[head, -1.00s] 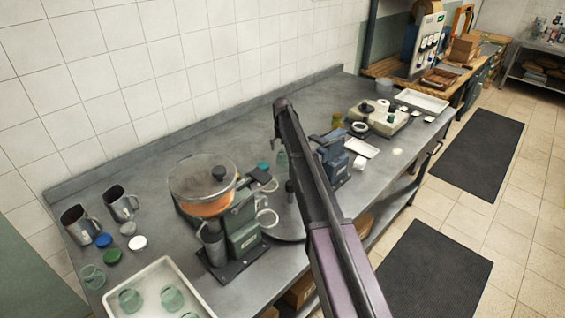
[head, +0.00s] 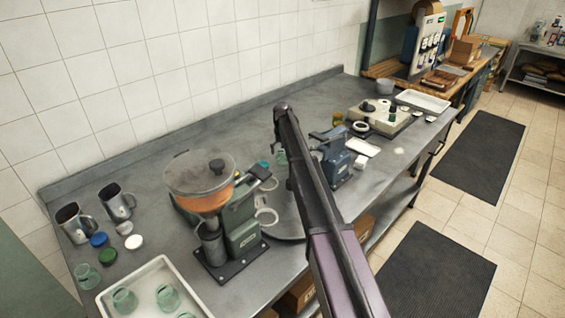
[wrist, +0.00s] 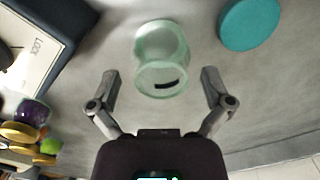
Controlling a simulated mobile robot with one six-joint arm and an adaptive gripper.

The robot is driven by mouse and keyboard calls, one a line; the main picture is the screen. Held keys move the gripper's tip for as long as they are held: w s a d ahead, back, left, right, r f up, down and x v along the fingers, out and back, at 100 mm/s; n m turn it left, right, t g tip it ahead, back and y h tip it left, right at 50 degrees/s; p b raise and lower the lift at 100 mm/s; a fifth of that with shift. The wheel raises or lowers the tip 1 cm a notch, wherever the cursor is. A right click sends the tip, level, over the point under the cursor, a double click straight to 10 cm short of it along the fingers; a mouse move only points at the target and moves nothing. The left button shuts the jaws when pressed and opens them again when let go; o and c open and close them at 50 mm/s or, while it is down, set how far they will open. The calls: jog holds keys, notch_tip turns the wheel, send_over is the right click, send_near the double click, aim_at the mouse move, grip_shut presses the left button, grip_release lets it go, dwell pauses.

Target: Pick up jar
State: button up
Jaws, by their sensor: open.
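In the wrist view a pale green glass jar (wrist: 161,60) stands on the grey metal surface, with a dark mark on its near side. My gripper (wrist: 162,80) is open, with one finger on each side of the jar's lower end and visible gaps to both. I cannot tell the exact depth between fingers and jar. In the head view my arm hides most of the gripper and of this spot; a bit of green glass (head: 281,157) shows just left of the arm. Other green glass jars (head: 167,297) stand in a white tray at the front left.
A teal lid (wrist: 249,24) lies right of the jar. A blue machine (head: 335,157) stands close right of my arm. A filling machine with an orange-filled hopper (head: 203,190) stands left. Metal jugs (head: 115,202) are further left. The back strip of the grey bench (head: 150,160) is clear.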

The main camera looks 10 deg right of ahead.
jog(key=shift+f+b, duration=0.65)
jog(key=shift+f, duration=0.3)
jog(key=c, duration=1)
jog(key=shift+r, duration=0.2)
notch_tip(320, 180, up, 10)
jog(key=p, duration=1)
jog(key=shift+f, duration=0.2)
